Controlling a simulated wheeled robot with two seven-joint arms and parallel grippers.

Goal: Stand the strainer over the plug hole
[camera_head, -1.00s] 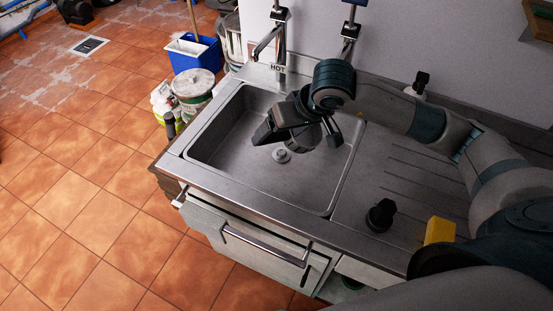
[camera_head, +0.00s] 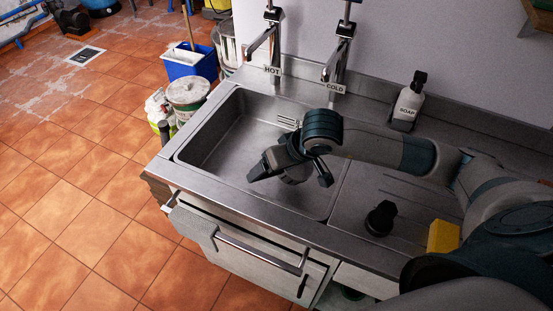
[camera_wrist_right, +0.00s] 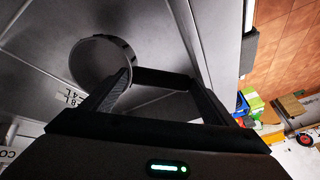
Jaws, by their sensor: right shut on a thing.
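The strainer (camera_head: 296,176) is a small round grey thing beneath my right gripper (camera_head: 292,170), partly covered by it, inside the sink basin (camera_head: 213,137). In the right wrist view, a round grey disc with a rim, which looks like the strainer (camera_wrist_right: 97,58), sits against one finger of my right gripper (camera_wrist_right: 160,82). The gripper is shut on it. The plug hole is hidden behind the gripper and arm in the head view, so I cannot tell whether the strainer is over it or touches the basin floor. My left gripper is out of view.
Hot (camera_head: 265,40) and cold (camera_head: 340,55) taps stand behind the basin. A soap bottle (camera_head: 407,103) stands at the back right. A black knobbed thing (camera_head: 380,218) and a yellow block (camera_head: 443,236) are on the drainer. The basin's left side is clear.

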